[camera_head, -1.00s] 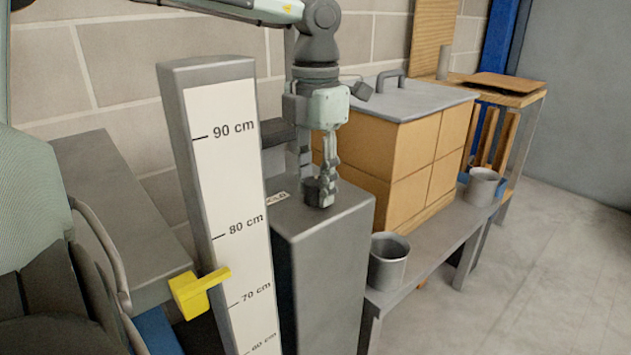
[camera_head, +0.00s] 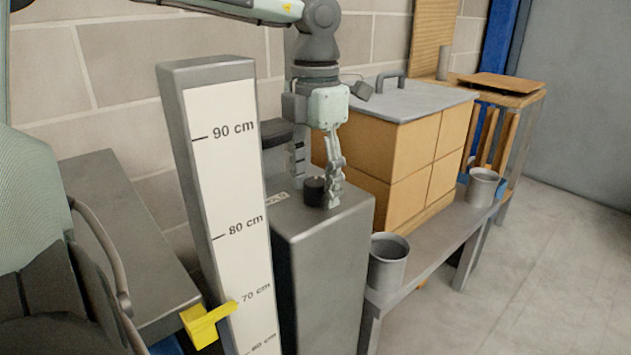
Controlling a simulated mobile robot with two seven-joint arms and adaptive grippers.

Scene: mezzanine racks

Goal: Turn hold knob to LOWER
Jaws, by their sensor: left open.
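The hold knob (camera_head: 314,191) is a small dark cylinder on top of the grey pedestal (camera_head: 322,275). A small label (camera_head: 277,197) lies to its left, too small to read. My left gripper (camera_head: 316,184) points down over the pedestal with its fingers apart, one on each side of the knob. I cannot tell whether the fingers touch it. The height scale (camera_head: 228,175) stands upright in front, marked in cm. Its yellow pointer (camera_head: 207,324) is near the 70 cm mark. The grey platform (camera_head: 135,235) is at the left. My right gripper is not in view.
A tan box stack with a grey lid (camera_head: 420,98) stands behind the pedestal on a low bench (camera_head: 430,250). Two grey cups (camera_head: 388,262) (camera_head: 482,187) stand along the bench. The floor at the right is clear.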

